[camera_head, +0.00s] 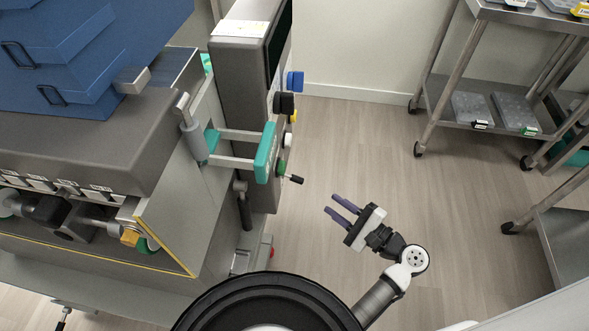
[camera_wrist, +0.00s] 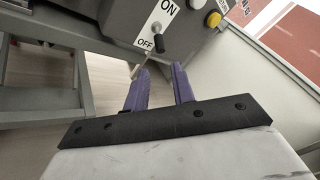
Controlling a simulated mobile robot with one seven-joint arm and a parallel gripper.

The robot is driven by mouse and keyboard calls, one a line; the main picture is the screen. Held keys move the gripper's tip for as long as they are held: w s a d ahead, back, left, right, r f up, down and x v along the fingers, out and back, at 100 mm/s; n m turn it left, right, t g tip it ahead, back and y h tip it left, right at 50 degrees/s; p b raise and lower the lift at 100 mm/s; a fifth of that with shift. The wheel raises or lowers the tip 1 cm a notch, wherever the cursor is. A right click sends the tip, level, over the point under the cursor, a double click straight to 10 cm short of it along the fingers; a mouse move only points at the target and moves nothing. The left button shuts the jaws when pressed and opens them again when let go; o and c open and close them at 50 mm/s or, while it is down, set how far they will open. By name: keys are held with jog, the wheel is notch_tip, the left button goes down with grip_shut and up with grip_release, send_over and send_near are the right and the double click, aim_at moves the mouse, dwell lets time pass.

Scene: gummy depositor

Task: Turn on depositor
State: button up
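The depositor (camera_head: 240,100) stands at the left in the head view, with its control panel along its right side. A switch with a black handle (camera_head: 291,179) sticks out low on that panel. In the wrist view the same switch (camera_wrist: 159,44) sits beside a white ON/OFF label (camera_wrist: 157,24), its dark tip near the OFF end. My gripper (camera_head: 330,204) has two purple fingers, which also show in the wrist view (camera_wrist: 160,76). They are apart with nothing between them. They point toward the panel and are apart from the switch.
Other controls are on the panel: a blue knob (camera_head: 295,81), a black knob (camera_head: 284,103) and a yellow button (camera_wrist: 213,19). A teal handle (camera_head: 265,152) juts out left of the switch. A metal cart (camera_head: 440,92) stands at the back right. The floor between is clear.

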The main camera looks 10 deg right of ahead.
aim_at(301, 182)
jog(key=b+x, duration=0.4)
jog(key=x, duration=0.9)
jog(key=shift+a, duration=0.1)
grip_shut()
